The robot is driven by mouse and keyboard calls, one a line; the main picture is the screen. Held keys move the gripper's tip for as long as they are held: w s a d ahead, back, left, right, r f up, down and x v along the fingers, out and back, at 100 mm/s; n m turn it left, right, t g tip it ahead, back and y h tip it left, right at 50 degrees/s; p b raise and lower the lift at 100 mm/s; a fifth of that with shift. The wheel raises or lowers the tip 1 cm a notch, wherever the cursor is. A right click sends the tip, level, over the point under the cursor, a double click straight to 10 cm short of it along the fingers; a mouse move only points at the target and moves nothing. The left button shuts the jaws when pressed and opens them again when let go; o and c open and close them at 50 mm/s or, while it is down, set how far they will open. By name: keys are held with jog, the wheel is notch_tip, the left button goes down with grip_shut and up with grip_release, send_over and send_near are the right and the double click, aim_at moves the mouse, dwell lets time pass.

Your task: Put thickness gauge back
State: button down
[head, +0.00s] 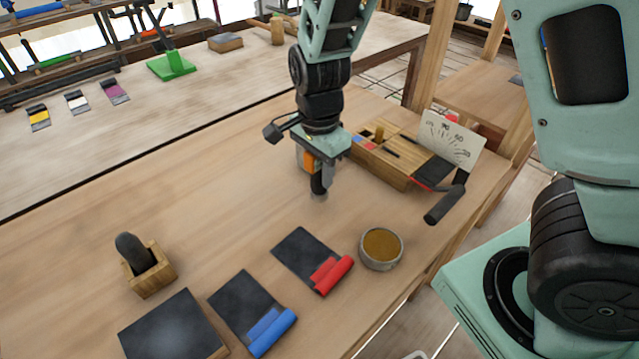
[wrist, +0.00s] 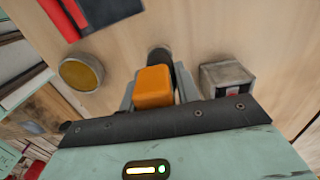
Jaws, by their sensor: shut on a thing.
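My gripper (head: 318,182) points down over the middle of the workbench and is shut on an orange-and-black tool, which I take to be the thickness gauge (head: 310,162). In the wrist view the gauge's orange block (wrist: 153,87) sits between the fingers, with a dark round part beyond it. I cannot tell whether its lower end touches the bench. A small grey box with a dark opening (wrist: 225,75) stands beside the gauge, to its right in the wrist view. In the head view my gripper mostly hides this box.
A round tin (head: 381,248), red-edged and blue-edged dark sheets, and a wooden holder (head: 150,272) with a dark rounded piece lie in front. The bench's left middle is clear.

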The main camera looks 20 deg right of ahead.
aim_at(319, 183)
jog(key=shift+f, duration=1.8)
jog(key=shift+f+b, duration=0.2)
jog(key=shift+b, duration=0.1)
jog(key=c, duration=1)
grip_release()
jog(key=shift+r, duration=0.1)
